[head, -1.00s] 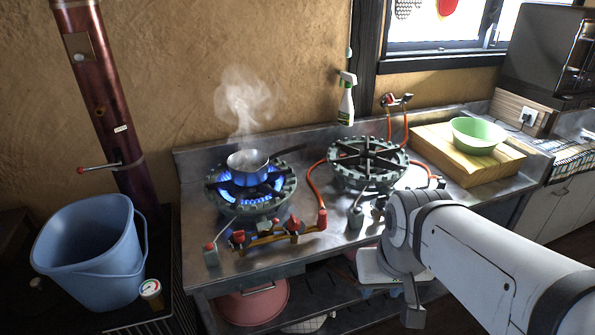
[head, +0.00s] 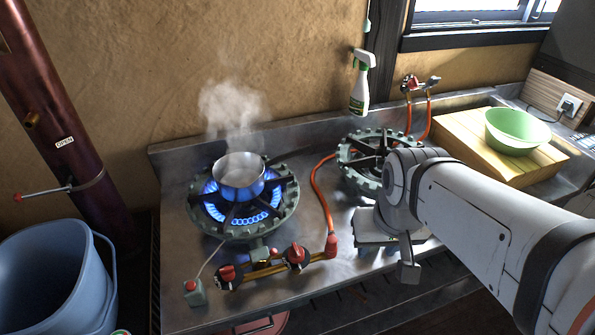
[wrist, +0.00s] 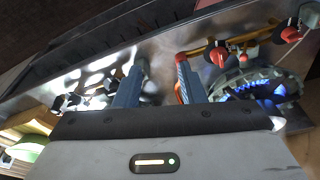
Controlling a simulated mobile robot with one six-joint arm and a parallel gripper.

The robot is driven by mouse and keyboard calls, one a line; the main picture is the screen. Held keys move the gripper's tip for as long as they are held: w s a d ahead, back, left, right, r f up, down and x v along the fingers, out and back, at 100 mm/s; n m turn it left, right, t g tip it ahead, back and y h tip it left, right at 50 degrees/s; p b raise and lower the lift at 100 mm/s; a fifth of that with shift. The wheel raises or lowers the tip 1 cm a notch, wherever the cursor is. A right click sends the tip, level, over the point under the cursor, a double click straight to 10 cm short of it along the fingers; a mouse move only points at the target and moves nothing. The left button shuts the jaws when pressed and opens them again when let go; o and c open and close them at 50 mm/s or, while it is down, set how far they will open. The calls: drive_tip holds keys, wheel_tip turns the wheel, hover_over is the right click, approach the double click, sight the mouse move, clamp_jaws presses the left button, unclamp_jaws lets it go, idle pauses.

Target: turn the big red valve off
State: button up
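A brass gas pipe (head: 265,274) runs along the stove's front edge. It carries two red knobs on black bases, a left knob (head: 228,277) and a right knob (head: 297,256). I cannot tell which one is the big red valve. In the wrist view, the knobs (wrist: 218,56) (wrist: 290,34) show at upper right, beyond the right finger. Blue flame (head: 238,212) burns under a steaming pot (head: 240,175) on the left burner. My gripper (wrist: 161,62) is open and empty, over the counter and apart from the knobs. Its fingers are not clear in the head view.
An orange hose (head: 317,190) runs from the pipe's right end toward the right burner (head: 362,158). A wall tap (head: 410,84), spray bottle (head: 359,85) and green bowl (head: 517,131) are behind. A blue bucket (head: 45,285) stands left. The counter before the right burner is partly covered by my arm.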

drive_tip(key=shift+o, duration=0.7)
drive_tip(key=shift+s+r, duration=0.1)
drive_tip(key=shift+s, duration=0.2)
drive_tip(key=shift+o, duration=0.7)
drive_tip(key=shift+a+r, duration=0.1)
drive_tip(key=shift+a, duration=0.1)
drive_tip(key=shift+o, duration=1.1)
drive_tip(key=w+a+f+n+p, duration=0.1)
drive_tip(key=w+a+n+p, duration=0.1)
drive_tip(key=w+a+n, duration=0.1)
drive_tip(key=shift+w+a+n+g, duration=0.35)
drive_tip(key=shift+w+a, duration=0.25)
drive_tip(key=shift+w, duration=0.5)
drive_tip(key=n+g+p, duration=0.2)
drive_tip(key=n+p, duration=0.1)
drive_tip(key=n, duration=0.4)
hover_over(297, 248)
drive_tip(key=shift+m, duration=0.25)
drive_tip(key=f, duration=0.9)
drive_tip(key=shift+w+d+f, duration=0.1)
drive_tip(key=shift+w+f, duration=0.15)
drive_tip(key=shift+w, duration=0.05)
drive_tip(key=f, duration=0.6)
drive_tip(key=shift+s, duration=0.2)
drive_tip(key=shift+f+y, duration=0.3)
drive_tip(key=shift+f, duration=0.25)
drive_tip(key=c, duration=1)
